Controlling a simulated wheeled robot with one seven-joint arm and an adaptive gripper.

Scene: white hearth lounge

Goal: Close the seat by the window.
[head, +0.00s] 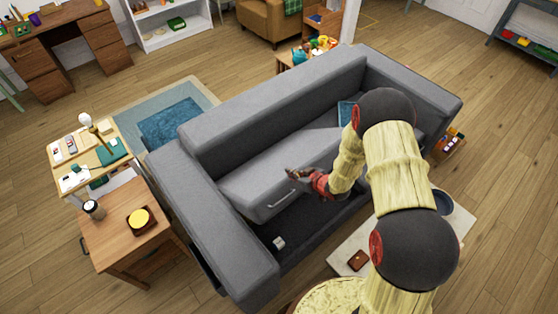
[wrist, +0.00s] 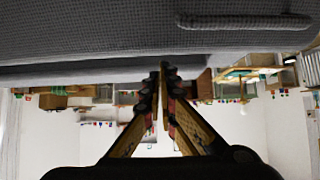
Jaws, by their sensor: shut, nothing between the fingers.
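The grey sofa (head: 190,190) stands in the middle of the head view. Its seat (head: 250,180) is tilted up, with a dark storage space (head: 300,225) open below its front edge. A bar handle (head: 281,198) is on the front of the seat; the handle also shows in the wrist view (wrist: 245,21). My gripper (head: 290,173) is shut and empty, over the raised seat near the handle in the head view. In the wrist view my gripper (wrist: 163,68) has its tips together close to the grey seat surface (wrist: 100,45). Contact cannot be told. No window shows.
A small white object (head: 279,243) lies in the storage space. A blue book or cushion (head: 346,112) is at the sofa's right part. A wooden side table (head: 120,240) stands left, and a pale low table (head: 340,262) in front.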

